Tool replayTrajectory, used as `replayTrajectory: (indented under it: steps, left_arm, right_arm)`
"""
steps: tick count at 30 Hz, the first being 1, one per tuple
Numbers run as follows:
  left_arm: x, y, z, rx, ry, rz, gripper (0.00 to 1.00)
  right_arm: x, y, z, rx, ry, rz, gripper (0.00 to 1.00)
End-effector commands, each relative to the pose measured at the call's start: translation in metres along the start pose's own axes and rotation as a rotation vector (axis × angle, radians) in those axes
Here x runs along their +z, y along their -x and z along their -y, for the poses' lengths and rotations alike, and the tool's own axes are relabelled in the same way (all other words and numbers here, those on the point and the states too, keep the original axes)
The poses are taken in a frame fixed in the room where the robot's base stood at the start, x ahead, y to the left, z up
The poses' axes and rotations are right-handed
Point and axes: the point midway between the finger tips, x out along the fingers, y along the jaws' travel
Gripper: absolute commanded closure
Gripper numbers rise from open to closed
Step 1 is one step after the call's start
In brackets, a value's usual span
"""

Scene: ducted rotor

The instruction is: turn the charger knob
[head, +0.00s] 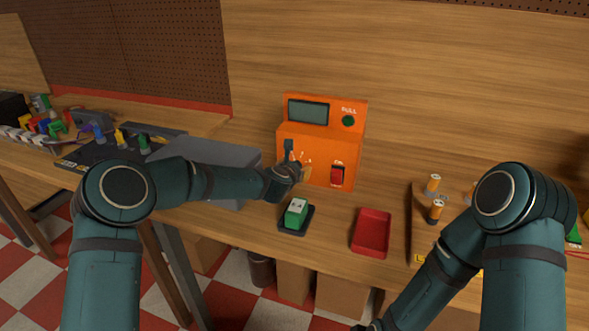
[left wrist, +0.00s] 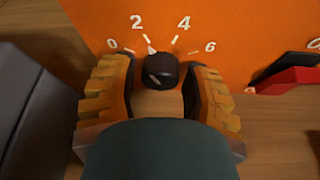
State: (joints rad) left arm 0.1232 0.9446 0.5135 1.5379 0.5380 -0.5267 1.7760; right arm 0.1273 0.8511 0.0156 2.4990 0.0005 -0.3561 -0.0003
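The orange charger (head: 320,140) stands on the workbench with a grey screen and a round green button. Its black knob (left wrist: 161,71) shows in the left wrist view, with a dial marked 0, 2, 4, 6 around it. My left gripper (head: 299,172) is at the charger's front and hides the knob in the head view. In the left wrist view its two orange-padded fingers are open, one on each side of the knob, with visible gaps.
A red switch (head: 337,176) is right of the knob. A green block (head: 296,212) on a dark pad and a red tray (head: 371,233) lie in front. A grey box (head: 225,154) stands close left. Orange cylinders (head: 436,210) stand at right.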

Motion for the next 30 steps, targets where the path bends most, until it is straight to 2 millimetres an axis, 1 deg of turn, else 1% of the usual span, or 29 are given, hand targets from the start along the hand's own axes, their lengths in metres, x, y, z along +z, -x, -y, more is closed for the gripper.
replayTrajectory:
  steps: [1,2,3,4,17,23,30]
  left_arm:
    - [0.0,0.0,0.0,0.0,0.0,0.0,0.74]
    - [0.0,0.0,0.0,0.0,0.0,0.0,0.85]
    - [0.0,0.0,0.0,0.0,0.0,0.0,0.99]
    - [0.0,0.0,0.0,0.0,0.0,0.0,1.0]
    - [0.0,0.0,0.0,0.01,-0.024,0.0,1.0]
    - [-0.001,0.0,0.001,0.047,-0.112,0.001,1.0]
    - [-0.002,-0.001,0.001,0.115,-0.277,0.0,1.0]
  right_arm:
    - [0.0,0.0,0.0,0.0,0.0,0.0,0.53]
    - [0.0,0.0,0.0,0.0,0.0,0.0,0.53]
    - [0.0,0.0,0.0,0.0,0.0,0.0,0.53]
    - [0.0,0.0,0.0,0.0,0.0,0.0,0.53]
    - [0.0,-0.002,-0.001,0.0,0.0,0.0,0.53]
    - [-0.001,-0.007,-0.003,0.0,0.0,-0.003,0.53]
    - [-0.001,-0.015,-0.006,0.0,0.001,-0.007,0.53]
